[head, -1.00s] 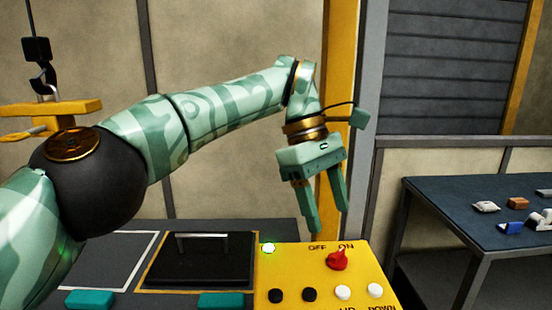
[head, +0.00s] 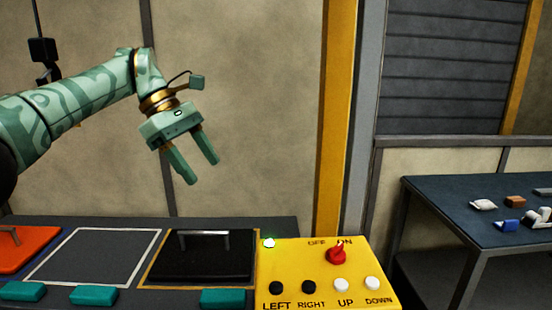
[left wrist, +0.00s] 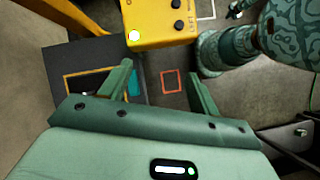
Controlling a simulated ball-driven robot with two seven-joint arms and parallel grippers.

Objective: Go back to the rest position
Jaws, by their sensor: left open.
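My left gripper (head: 203,173) is open and empty, fingers pointing down and right, in the air above the bench in the head view. Its two green fingers stand apart with nothing between them in the left wrist view (left wrist: 160,70). It is clear of the yellow control box (head: 325,262), which lies lower right of it. My right gripper does not show.
The bench holds a black handled plate (head: 205,262) in a yellow outline, an empty white outline (head: 95,257) and an orange handled plate (head: 25,250). Teal blocks (head: 93,295) line its front. A blue-topped table (head: 440,195) with small parts stands right. A dark hoist hook (head: 45,60) hangs upper left.

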